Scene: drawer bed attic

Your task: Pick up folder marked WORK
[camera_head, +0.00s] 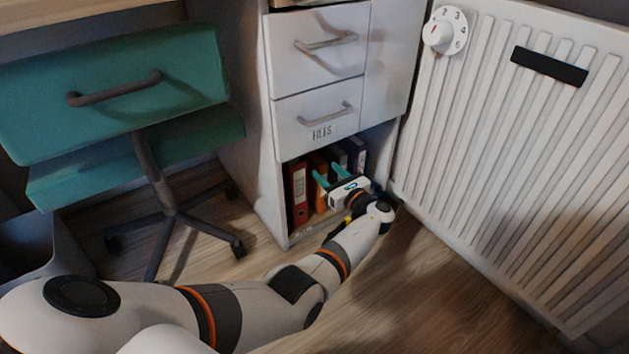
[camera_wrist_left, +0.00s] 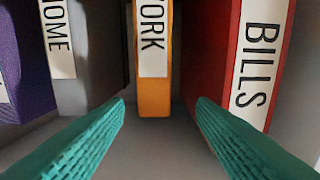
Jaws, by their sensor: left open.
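The orange folder marked WORK (camera_wrist_left: 154,98) stands upright in the middle of the left wrist view, with a white label on its spine. It also shows in the head view (camera_head: 319,184), partly covered by my gripper. My left gripper (camera_head: 329,175) is at the open lower shelf, in front of the folders. In the left wrist view its two teal fingers (camera_wrist_left: 160,105) are spread apart, one to each side of the WORK spine, with nothing held. Whether they reach past the spine is hard to tell. My right gripper is not in view.
A red BILLS folder (camera_wrist_left: 260,60) stands right of WORK, and a grey HOME folder (camera_wrist_left: 85,50) and a purple folder (camera_wrist_left: 20,65) stand left. The shelf is in a white cabinet (camera_head: 318,80) beside a white radiator (camera_head: 510,150). A teal chair (camera_head: 120,90) stands at left.

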